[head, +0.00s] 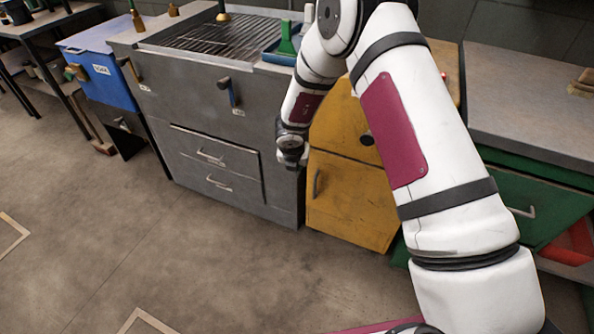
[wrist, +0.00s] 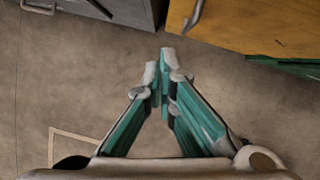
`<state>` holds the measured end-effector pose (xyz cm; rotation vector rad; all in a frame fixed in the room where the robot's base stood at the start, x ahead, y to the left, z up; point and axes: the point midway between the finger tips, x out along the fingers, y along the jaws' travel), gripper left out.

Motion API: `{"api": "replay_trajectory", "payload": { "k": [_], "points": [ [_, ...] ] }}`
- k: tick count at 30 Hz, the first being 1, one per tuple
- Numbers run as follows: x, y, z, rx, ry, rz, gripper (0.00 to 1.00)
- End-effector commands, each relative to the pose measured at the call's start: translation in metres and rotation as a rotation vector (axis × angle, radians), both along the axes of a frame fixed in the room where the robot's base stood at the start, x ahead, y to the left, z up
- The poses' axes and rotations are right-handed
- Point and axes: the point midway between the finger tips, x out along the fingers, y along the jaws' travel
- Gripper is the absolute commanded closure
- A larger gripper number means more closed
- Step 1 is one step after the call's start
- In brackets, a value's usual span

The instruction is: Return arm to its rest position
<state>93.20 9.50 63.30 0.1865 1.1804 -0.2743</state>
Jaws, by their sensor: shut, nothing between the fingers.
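My arm stands in front of the cabinets in the head view, folded at the top and with its far part hanging down. My gripper (wrist: 159,72) shows in the wrist view with its teal fingers closed together and nothing between them. It points out over bare floor in front of the grey and yellow cabinets. In the head view the arm's end hangs near the grey cabinet's right side, and the fingers cannot be made out there.
A grey cabinet (head: 160,105) with a grill (head: 215,38) on top stands beside a yellow cabinet (head: 345,205). A blue box (head: 105,70) is at the left, a green cabinet (head: 540,200) at the right. The floor (head: 190,260) in front is clear.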

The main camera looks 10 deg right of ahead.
Motion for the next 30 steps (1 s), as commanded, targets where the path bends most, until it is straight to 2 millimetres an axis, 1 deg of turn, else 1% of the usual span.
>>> {"api": "replay_trajectory", "payload": {
  "k": [1, 9, 13, 20, 23, 26, 29, 30],
  "points": [
    [-0.002, 0.001, 0.009, 0.000, -0.002, -0.001, 1.00],
    [-0.016, 0.009, 0.047, -0.001, -0.001, -0.001, 1.00],
    [-0.019, 0.012, 0.059, 0.000, -0.001, -0.001, 1.00],
    [-0.021, 0.013, 0.063, -0.002, -0.001, 0.001, 1.00],
    [-0.017, 0.014, 0.074, -0.002, -0.022, 0.044, 1.00],
    [-0.006, 0.019, 0.106, -0.011, -0.078, 0.177, 1.00],
    [0.003, 0.028, 0.155, -0.039, -0.163, 0.395, 1.00],
    [0.004, 0.032, 0.178, -0.057, -0.201, 0.498, 1.00]
  ]
}}
